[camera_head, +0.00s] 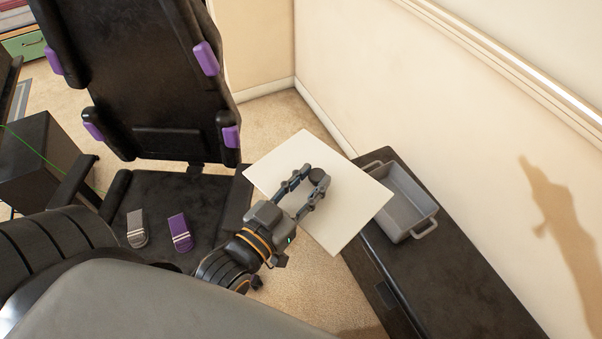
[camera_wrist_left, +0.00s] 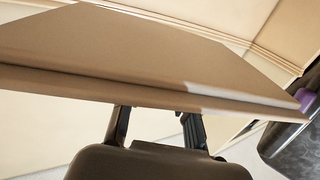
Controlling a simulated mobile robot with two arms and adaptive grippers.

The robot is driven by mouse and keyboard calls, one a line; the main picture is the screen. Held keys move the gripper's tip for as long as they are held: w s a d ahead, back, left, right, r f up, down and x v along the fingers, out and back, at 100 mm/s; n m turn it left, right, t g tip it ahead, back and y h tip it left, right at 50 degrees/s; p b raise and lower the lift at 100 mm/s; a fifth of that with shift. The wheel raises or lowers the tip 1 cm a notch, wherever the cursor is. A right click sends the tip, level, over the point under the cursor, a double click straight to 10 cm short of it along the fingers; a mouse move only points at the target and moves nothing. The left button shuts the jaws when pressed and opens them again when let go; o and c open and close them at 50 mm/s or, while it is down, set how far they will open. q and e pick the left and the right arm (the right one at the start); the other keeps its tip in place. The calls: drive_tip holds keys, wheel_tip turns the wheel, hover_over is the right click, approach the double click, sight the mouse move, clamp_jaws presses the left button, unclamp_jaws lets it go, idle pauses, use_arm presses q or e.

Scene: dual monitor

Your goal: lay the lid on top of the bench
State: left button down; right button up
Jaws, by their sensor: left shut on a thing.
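The lid (camera_head: 352,204) is a flat, pale square panel with a dark round knob (camera_head: 318,175) in its middle. My left gripper (camera_head: 311,178) is shut on the knob and holds the lid. In the left wrist view the lid (camera_wrist_left: 130,45) spans the upper part as a broad brown panel, with the gripper fingers (camera_wrist_left: 157,128) just below its edge. The dark bench (camera_head: 470,285) runs along the wall at the right. In the head view the lid covers part of the bench's left side; I cannot tell the gap between them. My right gripper is not in view.
A grey tray with handles (camera_head: 400,205) sits on the bench, just right of the lid. The bench top in front of the tray is bare. A black office chair (camera_head: 165,95) with purple parts stands at the left, two small objects (camera_head: 180,232) on its seat.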

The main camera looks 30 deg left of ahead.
sight(393, 194)
use_arm(q)
drive_tip(key=w+d+r+m+g+h, duration=0.1)
drive_tip(key=d+m+g+h, duration=0.1)
drive_tip(key=d+h, duration=0.1)
drive_tip(key=w+d+r+m+g+h, duration=0.1)
drive_tip(key=w+d+m+h, duration=0.1)
drive_tip(key=d+m+h, duration=0.1)
drive_tip(key=w+d+r+m+g+h, duration=0.1)
drive_tip(key=w+d+m+g+h, duration=0.1)
drive_tip(key=d+h, duration=0.2)
drive_tip(key=shift+d+m+g, duration=0.1)
drive_tip(key=shift+m+g, duration=0.2)
drive_tip(key=shift+w+d+r+m+g+h, duration=0.25)
drive_tip(key=shift+w+d+m+g+h, duration=0.1)
drive_tip(key=shift+d+m+g+h, duration=0.3)
drive_tip(key=shift+w+d+r+m+g+h, duration=0.2)
drive_tip(key=shift+w+d+m+g+h, duration=0.1)
drive_tip(key=shift+d+m+g+h, duration=0.3)
drive_tip(key=shift+w+d+r+g, duration=0.15)
drive_tip(key=shift+d+g, duration=0.2)
drive_tip(key=shift+d, duration=0.25)
drive_tip(key=shift+w+d+m+g+h, duration=0.1)
drive_tip(key=shift+d+m+g+h, duration=0.15)
drive_tip(key=shift+m+g+h, duration=0.15)
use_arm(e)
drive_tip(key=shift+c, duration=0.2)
